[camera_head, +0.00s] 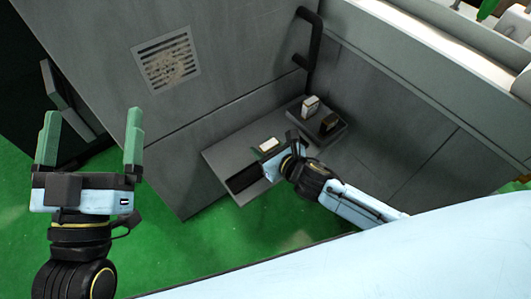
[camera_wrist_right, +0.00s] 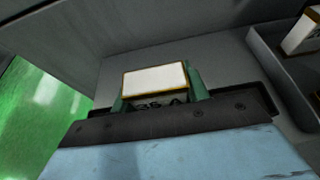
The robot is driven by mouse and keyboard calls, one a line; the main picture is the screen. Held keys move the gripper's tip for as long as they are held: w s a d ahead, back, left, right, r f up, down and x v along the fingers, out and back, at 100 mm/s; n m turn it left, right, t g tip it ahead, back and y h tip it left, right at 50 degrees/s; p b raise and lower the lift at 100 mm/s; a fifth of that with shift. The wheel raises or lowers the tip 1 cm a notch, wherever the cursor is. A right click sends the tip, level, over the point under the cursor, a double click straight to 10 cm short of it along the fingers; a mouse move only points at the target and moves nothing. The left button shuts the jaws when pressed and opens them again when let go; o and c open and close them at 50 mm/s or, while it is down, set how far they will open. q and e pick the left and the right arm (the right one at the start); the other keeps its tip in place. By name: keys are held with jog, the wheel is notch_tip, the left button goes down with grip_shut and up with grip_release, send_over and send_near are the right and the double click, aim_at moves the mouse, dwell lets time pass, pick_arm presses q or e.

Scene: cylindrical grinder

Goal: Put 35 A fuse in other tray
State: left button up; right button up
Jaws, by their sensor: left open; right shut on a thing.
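My right gripper (camera_head: 266,150) is shut on a white block-shaped fuse (camera_head: 269,144) with a yellowish rim. In the right wrist view the fuse (camera_wrist_right: 155,79) sits between the green fingers of the gripper (camera_wrist_right: 157,92), over a flat grey surface. A grey tray (camera_head: 341,137) to the right holds a pale-topped block (camera_head: 310,104) and a dark block (camera_head: 330,123). Its wall (camera_wrist_right: 275,75) also shows in the right wrist view. My left gripper (camera_head: 91,125) is open and empty at the left, away from the fuses.
The grey surface (camera_head: 222,154) under my right gripper lies against the grey machine cabinet (camera_head: 235,60). A black handle (camera_head: 314,45) and a vent grille (camera_head: 166,60) are on the cabinet. Green floor (camera_head: 215,240) is open in front.

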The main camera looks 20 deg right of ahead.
jog(key=shift+f+b, duration=0.4)
jog(key=shift+f, duration=0.55)
pick_arm(q)
jog(key=shift+s+a+r+t+h, duration=0.1)
jog(key=shift+s+r+t+h, duration=0.1)
jog(key=shift+s+r+t, duration=0.25)
jog(key=shift+s+r+t+h, duration=0.25)
jog(key=shift+r+t, duration=0.3)
jog(key=shift+t, duration=0.2)
pick_arm(e)
jog(key=shift+f, duration=0.15)
jog(key=shift+f, duration=0.1)
jog(key=o, duration=1)
pick_arm(q)
jog(key=shift+r, duration=0.1)
pick_arm(e)
jog(key=shift+o, duration=0.2)
